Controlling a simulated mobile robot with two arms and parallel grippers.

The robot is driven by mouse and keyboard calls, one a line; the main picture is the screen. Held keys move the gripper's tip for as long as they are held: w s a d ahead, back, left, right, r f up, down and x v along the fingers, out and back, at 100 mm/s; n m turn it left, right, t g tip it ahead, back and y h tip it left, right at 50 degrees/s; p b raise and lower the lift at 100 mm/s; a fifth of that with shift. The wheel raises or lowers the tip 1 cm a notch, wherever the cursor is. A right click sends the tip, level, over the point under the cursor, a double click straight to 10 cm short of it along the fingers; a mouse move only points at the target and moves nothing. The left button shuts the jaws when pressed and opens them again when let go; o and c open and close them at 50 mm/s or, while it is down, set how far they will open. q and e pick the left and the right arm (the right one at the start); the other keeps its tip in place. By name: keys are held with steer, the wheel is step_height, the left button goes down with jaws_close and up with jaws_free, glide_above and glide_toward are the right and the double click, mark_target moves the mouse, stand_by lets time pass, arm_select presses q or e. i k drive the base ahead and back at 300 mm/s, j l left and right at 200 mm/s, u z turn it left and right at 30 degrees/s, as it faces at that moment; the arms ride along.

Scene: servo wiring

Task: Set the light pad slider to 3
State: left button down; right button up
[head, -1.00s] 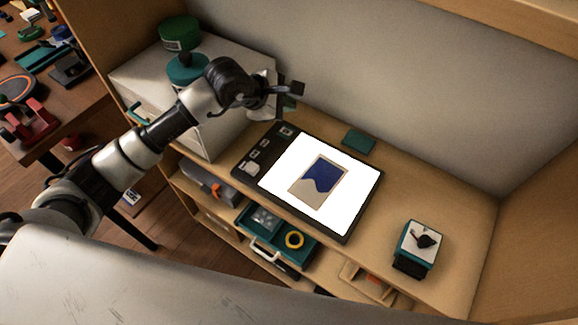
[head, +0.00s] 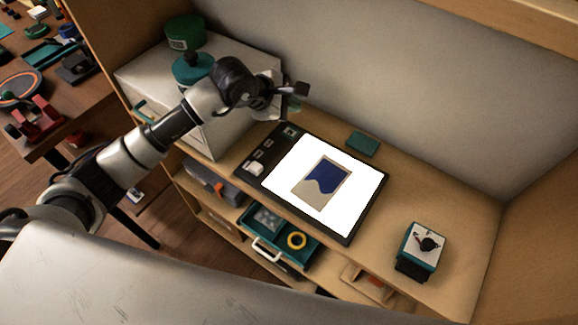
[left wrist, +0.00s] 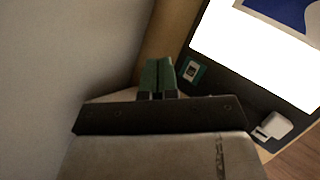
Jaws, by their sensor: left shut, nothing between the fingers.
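The light pad (head: 349,237) lies on the wooden worktop, its white panel lit, with a sheet with a blue shape (head: 322,183) on it. A dark control strip (head: 245,173) runs along its left side. A pale raised block (head: 254,168), perhaps the slider knob, sits at the strip's near end; it also shows in the left wrist view (left wrist: 275,125). A small teal-edged display (head: 290,132) is at the far end. I cannot read any setting. My left gripper (head: 295,104) is shut and empty, above and behind the strip's far end. My right gripper is not in view.
A pale cabinet (head: 213,136) with green round containers (head: 185,33) stands left of the pad. A teal block (head: 363,144) lies behind the pad. A small teal-and-white device (head: 422,245) stands at right. An open teal drawer (head: 262,235) juts out below. The back wall is close behind my gripper.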

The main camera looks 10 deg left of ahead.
mark_target(255, 168)
steer(key=k+j+z, duration=0.1)
steer(key=j+z, duration=0.15)
steer(key=k+j+z, duration=0.2)
steer(key=j, duration=0.2)
steer(key=k+j+z, duration=0.25)
steer(key=i+j, duration=0.05)
steer(key=i, duration=0.05)
